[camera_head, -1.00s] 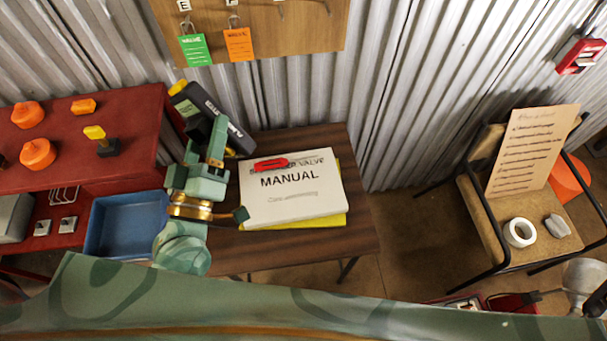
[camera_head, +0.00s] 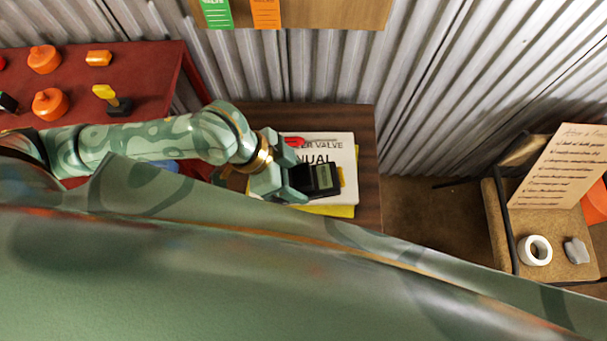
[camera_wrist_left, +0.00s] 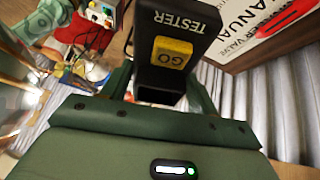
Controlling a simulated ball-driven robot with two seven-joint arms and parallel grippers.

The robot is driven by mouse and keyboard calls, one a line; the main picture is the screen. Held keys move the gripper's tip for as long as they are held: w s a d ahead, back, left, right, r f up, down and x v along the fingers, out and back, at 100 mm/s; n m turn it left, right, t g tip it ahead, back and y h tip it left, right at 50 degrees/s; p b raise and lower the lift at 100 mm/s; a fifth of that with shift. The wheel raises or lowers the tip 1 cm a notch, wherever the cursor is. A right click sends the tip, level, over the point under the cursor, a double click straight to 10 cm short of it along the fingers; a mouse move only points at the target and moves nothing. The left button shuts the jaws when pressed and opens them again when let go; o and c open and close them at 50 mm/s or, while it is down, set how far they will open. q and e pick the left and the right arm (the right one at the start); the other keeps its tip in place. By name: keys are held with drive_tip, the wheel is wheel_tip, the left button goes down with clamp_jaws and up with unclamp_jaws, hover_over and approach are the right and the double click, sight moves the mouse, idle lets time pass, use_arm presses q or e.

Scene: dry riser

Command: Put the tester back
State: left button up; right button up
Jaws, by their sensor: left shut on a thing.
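My left gripper (camera_head: 296,178) is shut on the tester (camera_head: 322,180), a dark block, over the lower right part of the white valve manual (camera_head: 345,150). How high it is above the manual is hard to tell. In the left wrist view the tester (camera_wrist_left: 190,25) lies between the two fingers (camera_wrist_left: 162,88), its "TESTER" lettering and yellow "GO" button visible. The manual (camera_wrist_left: 255,25) also shows there at the upper right. My right gripper is in neither current view.
The manual lies on a yellow item (camera_head: 335,211) on the brown table (camera_head: 367,125). A red shelf (camera_head: 140,78) with orange knobs stands at left. A blue tray (camera_head: 165,165) is mostly hidden by my arm. A chair (camera_head: 505,230) at right holds tape (camera_head: 535,250) and a paper sign.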

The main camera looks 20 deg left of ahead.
use_arm(q)
drive_tip(key=s+a+f+m+y, duration=0.2)
drive_tip(key=s+a+f, duration=0.15)
drive_tip(key=a, duration=0.65)
drive_tip(key=w+d+f+b, duration=0.1)
drive_tip(key=w+d+f, duration=0.1)
drive_tip(key=w+f, duration=0.1)
drive_tip(key=w+d+f+b, duration=0.2)
drive_tip(key=w+d+f, duration=0.1)
drive_tip(key=w, duration=0.1)
drive_tip(key=w+d+f+b, duration=0.1)
drive_tip(key=w+d+f, duration=0.1)
drive_tip(key=w+f, duration=0.2)
drive_tip(key=shift+d+b, duration=0.3)
drive_tip(key=shift+b, duration=0.1)
drive_tip(key=shift+w+d+f, duration=0.1)
drive_tip(key=shift+w+f, duration=0.1)
drive_tip(key=shift+f, duration=0.05)
wheel_tip(320, 180, down, 4)
drive_tip(key=shift+w+d+r+b, duration=0.1)
drive_tip(key=shift+d+r+b, duration=0.1)
drive_tip(key=shift+b, duration=0.95)
drive_tip(key=shift+a+r, duration=0.1)
drive_tip(key=shift+r, duration=0.05)
drive_tip(key=o, duration=1.1)
drive_tip(key=shift+o, duration=0.2)
drive_tip(key=shift+r, duration=0.1)
